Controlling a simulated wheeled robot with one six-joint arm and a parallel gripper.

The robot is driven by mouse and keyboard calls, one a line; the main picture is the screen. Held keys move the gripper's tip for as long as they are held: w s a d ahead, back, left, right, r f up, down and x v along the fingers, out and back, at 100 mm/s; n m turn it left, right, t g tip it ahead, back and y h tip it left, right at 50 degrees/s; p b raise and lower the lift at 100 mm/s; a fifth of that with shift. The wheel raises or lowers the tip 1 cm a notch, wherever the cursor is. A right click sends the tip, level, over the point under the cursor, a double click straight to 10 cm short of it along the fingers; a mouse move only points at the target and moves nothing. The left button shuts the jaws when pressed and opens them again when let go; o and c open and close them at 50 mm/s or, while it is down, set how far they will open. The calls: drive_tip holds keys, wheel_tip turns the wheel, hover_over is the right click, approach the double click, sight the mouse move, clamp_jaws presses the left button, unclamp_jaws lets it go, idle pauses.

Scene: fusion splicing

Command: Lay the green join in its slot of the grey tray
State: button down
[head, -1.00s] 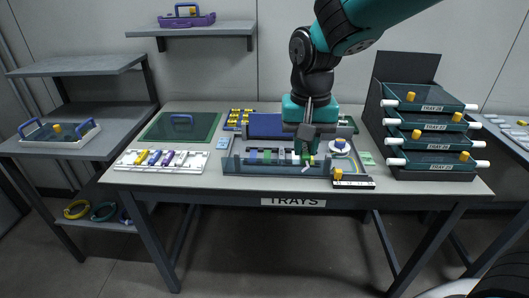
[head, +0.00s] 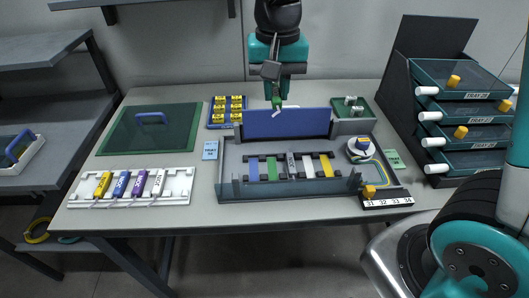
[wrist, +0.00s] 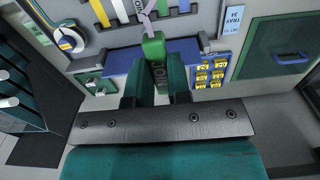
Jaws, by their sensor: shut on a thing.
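My gripper (head: 277,95) is shut on the green join (head: 277,103), held in the air just behind the raised blue flap of the grey tray. In the wrist view the green join (wrist: 153,50) sits between the fingers, its lettering visible and a pale strand running from its far end. The grey tray (head: 234,165) lies at the middle of the table, with coloured strips in blue, green, grey, white and yellow across its floor. The green strip (head: 272,168) lies second from the left. The join is apart from the tray floor.
The blue flap (head: 287,124) stands along the tray's back edge. A white rack (head: 72,193) holds yellow, blue, purple and white joins. A green lidded tray (head: 150,130), a box of yellow pieces (head: 227,111) and stacked trays (head: 462,110) surround it. A round spool (head: 361,149) occupies the tray's right end.

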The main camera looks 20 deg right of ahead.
sight(272, 169)
wheel_tip(272, 169, down, 20)
drive_tip(key=shift+w+r+b, duration=0.1)
drive_tip(key=shift+b, duration=0.6)
drive_tip(key=shift+f, duration=0.2)
drive_tip(key=c, duration=1.1)
unclamp_jaws()
wheel_tip(272, 169, up, 12)
drive_tip(key=s+a+r+n+y, duration=0.1)
drive_tip(key=s+r+n, duration=0.2)
drive_tip(key=s, duration=0.3)
drive_tip(key=s+a+r+n+y, duration=0.1)
drive_tip(key=s+a+r+n, duration=0.1)
drive_tip(key=s, duration=0.4)
drive_tip(key=s+a+r+n+y, duration=0.1)
drive_tip(key=s+r+n+y, duration=0.1)
drive_tip(key=s+r+n, duration=0.2)
drive_tip(key=shift+s+a+r+n+p, duration=0.2)
drive_tip(key=shift+s+n, duration=0.25)
drive_tip(key=shift+s, duration=0.2)
drive_tip(key=shift+s+a+r+n+p, duration=0.1)
drive_tip(key=shift+s+r+n, duration=0.05)
drive_tip(key=shift+s+n, duration=0.4)
